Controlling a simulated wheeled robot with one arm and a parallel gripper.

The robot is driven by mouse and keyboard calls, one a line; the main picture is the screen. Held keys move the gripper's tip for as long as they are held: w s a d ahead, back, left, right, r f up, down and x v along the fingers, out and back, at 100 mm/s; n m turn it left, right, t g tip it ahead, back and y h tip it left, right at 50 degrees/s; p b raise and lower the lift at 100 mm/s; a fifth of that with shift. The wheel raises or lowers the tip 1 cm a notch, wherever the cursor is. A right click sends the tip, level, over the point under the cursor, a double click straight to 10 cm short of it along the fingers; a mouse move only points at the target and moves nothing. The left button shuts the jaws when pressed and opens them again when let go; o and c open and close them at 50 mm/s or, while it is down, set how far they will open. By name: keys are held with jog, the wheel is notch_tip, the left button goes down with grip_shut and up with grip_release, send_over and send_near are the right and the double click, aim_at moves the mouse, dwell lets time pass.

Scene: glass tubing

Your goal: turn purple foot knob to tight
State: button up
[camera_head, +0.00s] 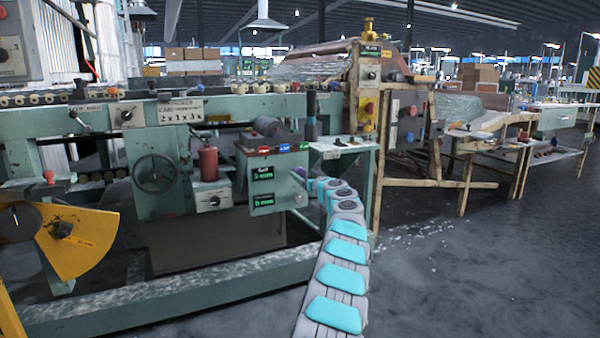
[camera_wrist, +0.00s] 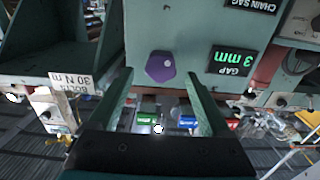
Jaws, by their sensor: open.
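The purple knob (camera_wrist: 160,66) is a faceted knob on a green panel in the wrist view, left of a display (camera_wrist: 230,62) reading "GAP 3 mm". My gripper (camera_wrist: 162,82) is open, with its two green fingers spread on either side below the knob. Nothing shows between the fingers that touches them, and the knob looks clear of both. In the head view my arm reaches to the right side of the green display box (camera_head: 262,200). I cannot make out the purple knob or my fingertips clearly there.
A "FOOT 30 N m" label (camera_wrist: 73,83) sits left of the panel in the wrist view. A green tag (camera_wrist: 147,119) and a blue tag (camera_wrist: 188,122) show between the fingers' bases. A red cylinder (camera_head: 208,163) stands left of the box. The floor at right (camera_head: 450,270) is open.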

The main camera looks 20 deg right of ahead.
aim_at(301, 173)
jog(key=shift+w+d+f, duration=0.1)
jog(key=shift+w+f, duration=0.1)
jog(key=shift+w, duration=0.2)
jog(key=shift+w+r+p, duration=0.3)
jog(key=shift+w+p, duration=0.15)
jog(key=shift+w, duration=0.15)
jog(key=shift+w+f+p, duration=0.3)
jog(key=shift+w, duration=0.5)
grip_shut()
